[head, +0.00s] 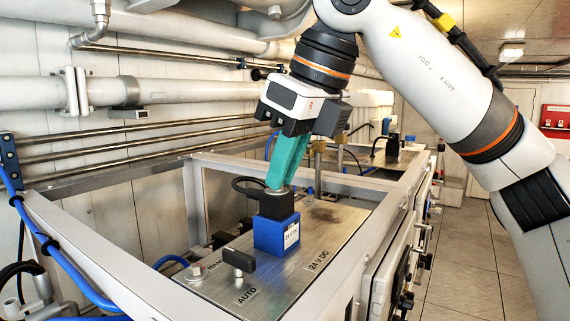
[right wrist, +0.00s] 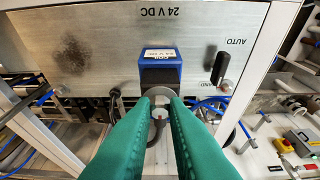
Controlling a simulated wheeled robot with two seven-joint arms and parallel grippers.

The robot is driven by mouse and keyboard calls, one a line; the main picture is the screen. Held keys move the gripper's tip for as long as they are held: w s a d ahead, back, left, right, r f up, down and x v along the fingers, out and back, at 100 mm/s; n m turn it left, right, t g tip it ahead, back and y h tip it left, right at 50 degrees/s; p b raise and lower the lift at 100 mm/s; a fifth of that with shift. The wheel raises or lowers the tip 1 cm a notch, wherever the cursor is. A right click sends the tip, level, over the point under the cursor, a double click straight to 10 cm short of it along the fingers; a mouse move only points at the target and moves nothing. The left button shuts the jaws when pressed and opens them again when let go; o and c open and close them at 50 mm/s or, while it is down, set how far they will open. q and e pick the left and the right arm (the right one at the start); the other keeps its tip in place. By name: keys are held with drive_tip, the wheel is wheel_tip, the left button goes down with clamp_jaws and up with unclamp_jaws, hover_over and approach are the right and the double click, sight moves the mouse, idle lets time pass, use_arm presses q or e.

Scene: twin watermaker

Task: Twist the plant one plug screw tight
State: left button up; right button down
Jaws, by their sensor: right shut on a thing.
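The plant one plug is a blue block (head: 276,236) with a black upper part (head: 276,206) and a black cable, on the metal panel by the 24 V DC lettering. The blue block also shows in the right wrist view (right wrist: 160,66). My right gripper (head: 275,186) comes down from above, its long teal fingers shut on the plug screw at the top of the plug. In the right wrist view a small round grey head, the plug screw (right wrist: 158,92), shows between the fingertips (right wrist: 160,102). The fingers hide most of it. My left gripper is not in view.
A black selector knob (head: 239,261) stands on the panel (head: 325,222) near the AUTO label. The raised grey frame (head: 90,267) surrounds the panel. Blue hoses run along the left. A similar unit (head: 385,158) stands behind. The floor at right (head: 465,260) is clear.

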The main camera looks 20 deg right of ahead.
drive_tip(key=c, duration=1.4)
unclamp_jaws()
drive_tip(key=p+v, duration=0.1)
drive_tip(key=v, duration=1.1)
drive_tip(key=shift+a, duration=0.1)
